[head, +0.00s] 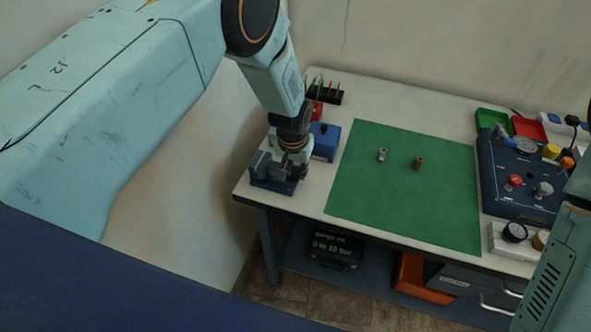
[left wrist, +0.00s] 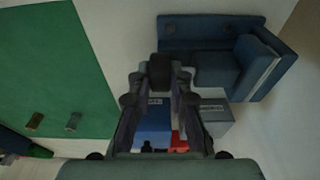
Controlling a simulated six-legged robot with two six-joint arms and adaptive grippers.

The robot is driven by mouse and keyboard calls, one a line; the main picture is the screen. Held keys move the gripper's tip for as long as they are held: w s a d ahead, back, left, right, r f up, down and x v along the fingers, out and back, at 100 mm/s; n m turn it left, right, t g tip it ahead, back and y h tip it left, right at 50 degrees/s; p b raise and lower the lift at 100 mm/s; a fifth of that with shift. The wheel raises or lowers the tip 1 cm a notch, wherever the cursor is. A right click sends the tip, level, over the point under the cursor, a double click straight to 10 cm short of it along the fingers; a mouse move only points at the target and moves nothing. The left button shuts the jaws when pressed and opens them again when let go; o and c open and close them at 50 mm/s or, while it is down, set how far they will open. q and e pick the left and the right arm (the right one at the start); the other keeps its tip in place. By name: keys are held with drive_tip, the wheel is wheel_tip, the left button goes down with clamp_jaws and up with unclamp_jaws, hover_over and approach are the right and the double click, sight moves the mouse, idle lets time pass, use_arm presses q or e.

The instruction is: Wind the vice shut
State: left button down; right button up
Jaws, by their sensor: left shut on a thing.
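The blue vice (head: 273,185) stands at the left front corner of the table. In the left wrist view its blue body (left wrist: 212,28) is at the upper right, with a pale jaw face (left wrist: 262,76) at its right end. My left gripper (head: 290,170) reaches down over the vice from above. In the left wrist view its fingers (left wrist: 160,78) close together on a dark part, which looks like the vice handle (left wrist: 160,66). The fingers hide much of the handle, and the jaw gap is hard to judge. My right gripper is out of view.
A green mat (head: 400,205) carries a silver fitting (head: 382,154) and a brass fitting (head: 418,162). A blue box (head: 325,140) stands close behind the vice, with a tool rack (head: 325,93) beyond. A dark blue gauge panel (head: 520,175) is at the right.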

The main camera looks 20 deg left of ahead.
use_arm(q)
drive_tip(key=shift+w+d+g+b, duration=0.15)
drive_tip(key=shift+w+g+b, duration=0.2)
drive_tip(key=shift+g+b, duration=0.45)
drive_tip(key=shift+r+g+b, duration=0.1)
drive_tip(key=shift+g+b, duration=0.3)
drive_tip(key=shift+b, duration=0.45)
drive_tip(key=c, duration=1.5)
unclamp_jaws()
drive_tip(key=shift+d, duration=0.2)
drive_tip(key=shift+s+a, duration=0.1)
drive_tip(key=shift+a, duration=0.15)
